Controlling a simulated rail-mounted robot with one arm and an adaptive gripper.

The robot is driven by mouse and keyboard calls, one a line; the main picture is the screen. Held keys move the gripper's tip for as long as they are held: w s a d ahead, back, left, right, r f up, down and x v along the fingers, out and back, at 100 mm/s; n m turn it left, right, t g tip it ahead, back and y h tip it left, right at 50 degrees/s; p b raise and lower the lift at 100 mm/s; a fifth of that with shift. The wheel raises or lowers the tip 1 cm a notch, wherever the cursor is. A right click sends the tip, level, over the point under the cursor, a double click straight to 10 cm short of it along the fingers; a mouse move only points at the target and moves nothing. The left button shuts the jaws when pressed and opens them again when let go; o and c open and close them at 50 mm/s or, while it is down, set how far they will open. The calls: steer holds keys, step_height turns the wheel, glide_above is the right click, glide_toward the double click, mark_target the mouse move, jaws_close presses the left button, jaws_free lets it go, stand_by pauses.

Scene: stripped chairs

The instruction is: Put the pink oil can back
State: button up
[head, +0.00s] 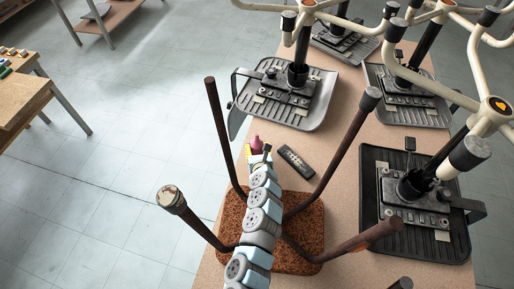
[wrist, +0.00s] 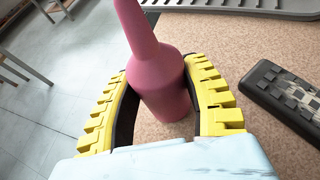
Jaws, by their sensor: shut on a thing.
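The pink oil can (wrist: 158,75) stands between the two yellow fingers of my gripper (wrist: 165,105) in the wrist view. Both fingers close around its body, and its narrow neck points up and out of the top of the picture. In the head view the pink oil can (head: 256,143) shows small at the end of my arm, over the tan table (head: 226,262) near its left edge. My gripper (head: 259,151) is partly hidden there by the arm. I cannot tell whether the can's base touches the table.
A dark remote-like object (head: 296,162) lies just right of the can. A rusty brown seat (head: 308,215) with upturned legs lies under my arm. The floor (head: 120,130) is open at left.

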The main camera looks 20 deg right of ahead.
steer(key=shift+f, duration=0.15)
steer(key=o, duration=1.2)
steer(key=shift+r, duration=0.2)
steer(key=shift+p+v, duration=0.55)
steer(key=shift+v, duration=5.45)
steer(key=shift+w+d, duration=0.1)
steer(key=shift+b+x, duration=0.5)
steer(key=shift+x, duration=5.1)
steer(key=shift+w+f, duration=0.1)
